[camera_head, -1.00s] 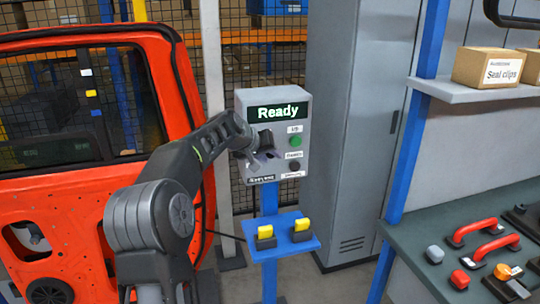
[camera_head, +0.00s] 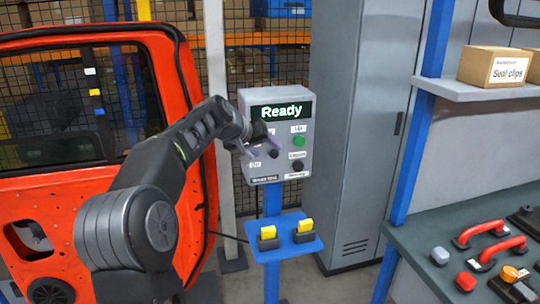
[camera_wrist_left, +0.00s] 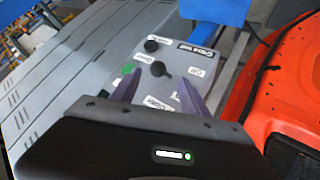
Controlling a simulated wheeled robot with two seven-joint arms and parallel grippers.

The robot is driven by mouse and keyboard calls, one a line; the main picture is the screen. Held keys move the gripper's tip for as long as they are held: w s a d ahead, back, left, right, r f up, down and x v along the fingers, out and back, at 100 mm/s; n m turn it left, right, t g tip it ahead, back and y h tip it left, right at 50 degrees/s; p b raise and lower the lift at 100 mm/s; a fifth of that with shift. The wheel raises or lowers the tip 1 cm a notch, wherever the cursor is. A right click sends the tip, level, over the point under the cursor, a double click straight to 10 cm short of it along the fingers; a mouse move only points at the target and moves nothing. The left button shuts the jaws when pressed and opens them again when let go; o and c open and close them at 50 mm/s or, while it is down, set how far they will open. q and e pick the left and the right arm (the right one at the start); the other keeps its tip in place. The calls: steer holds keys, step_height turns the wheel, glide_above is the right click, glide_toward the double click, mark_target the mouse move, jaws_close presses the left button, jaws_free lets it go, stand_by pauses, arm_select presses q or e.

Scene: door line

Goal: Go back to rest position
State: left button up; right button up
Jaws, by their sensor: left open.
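My left gripper (camera_head: 263,153) is in front of the grey control box (camera_head: 304,158), at its left side. Its two fingers are apart with nothing between them in the left wrist view (camera_wrist_left: 156,98). The box's display reads "Ready" (camera_head: 281,111). A green button (camera_head: 299,141) and a black knob (camera_head: 298,166) show on its right side. In the left wrist view the box face (camera_wrist_left: 165,52) lies beyond the fingertips, with a black knob (camera_wrist_left: 161,69) seen between them. I cannot tell whether the fingers touch the box. My right gripper is not in view.
A red car door (camera_head: 188,85) stands close to my left arm. A blue shelf (camera_head: 284,246) with yellow-topped parts is below the box. A grey cabinet (camera_head: 350,130) stands behind. A workbench (camera_head: 425,225) with red handles (camera_head: 480,233) is at the right.

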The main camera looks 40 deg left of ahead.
arm_select(q)
steer(key=shift+v, duration=1)
steer(key=w+d+f+g+h, duration=0.1)
steer(key=d+f, duration=0.3)
steer(key=f, duration=0.4)
steer(key=w+d+f+m+g, duration=0.15)
steer(key=d+f, duration=0.25)
steer(key=f, duration=0.4)
steer(key=w+d+f+h, duration=0.1)
steer(key=w+d+f, duration=0.1)
steer(key=d+f, duration=0.45)
steer(key=s+d+f+m+g+h, duration=0.1)
steer(key=s+d+f, duration=0.3)
steer(key=f, duration=0.5)
steer(key=s+d+f+g, duration=0.1)
steer(key=d+f, duration=0.6)
steer(key=f, duration=0.1)
steer(key=s+d+f+m+g+h, duration=0.1)
steer(key=s+d+f+m+g, duration=0.15)
steer(key=s+d+f, duration=0.95)
steer(key=s+d+f+g, duration=0.1)
steer(key=s+d, duration=0.3)
steer(key=s, duration=0.5)
steer(key=s+d+f+m+g+h, duration=0.1)
steer(key=s+d+f, duration=0.1)
steer(key=s+d, duration=0.3)
steer(key=s, duration=0.4)
steer(key=shift+f+g, duration=0.3)
